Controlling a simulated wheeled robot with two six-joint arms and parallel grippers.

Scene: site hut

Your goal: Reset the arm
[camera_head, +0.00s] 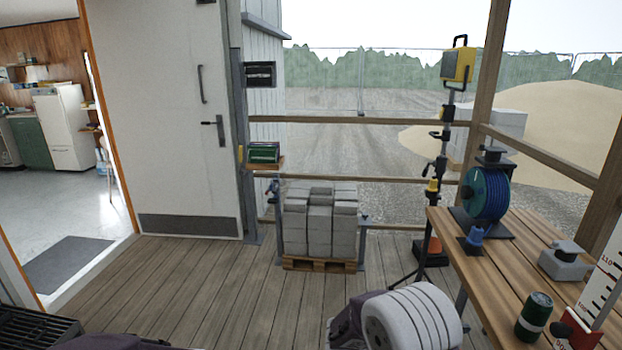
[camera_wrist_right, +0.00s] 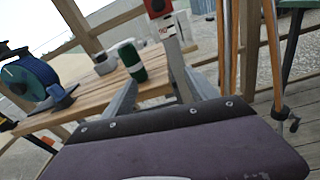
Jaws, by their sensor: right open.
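My right gripper (camera_wrist_right: 152,78) shows in the right wrist view as two grey fingers spread apart, with nothing between them. Beyond them in the picture is the workbench with a dark green can on it. In the head view a part of my right arm with a white ringed housing (camera_head: 412,320) rises at the bottom middle, left of the bench. The right gripper's fingers cannot be made out there. My left gripper is out of view; only a dark piece of my body shows at the bottom left.
The wooden bench (camera_head: 470,262) on the right holds a blue cable reel (camera_head: 486,192), a green can (camera_head: 534,316) and a grey block-like item (camera_head: 563,262). A tripod lamp (camera_head: 458,66) and a pallet of blocks (camera_head: 320,225) stand behind. The deck (camera_head: 200,285) at left is clear.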

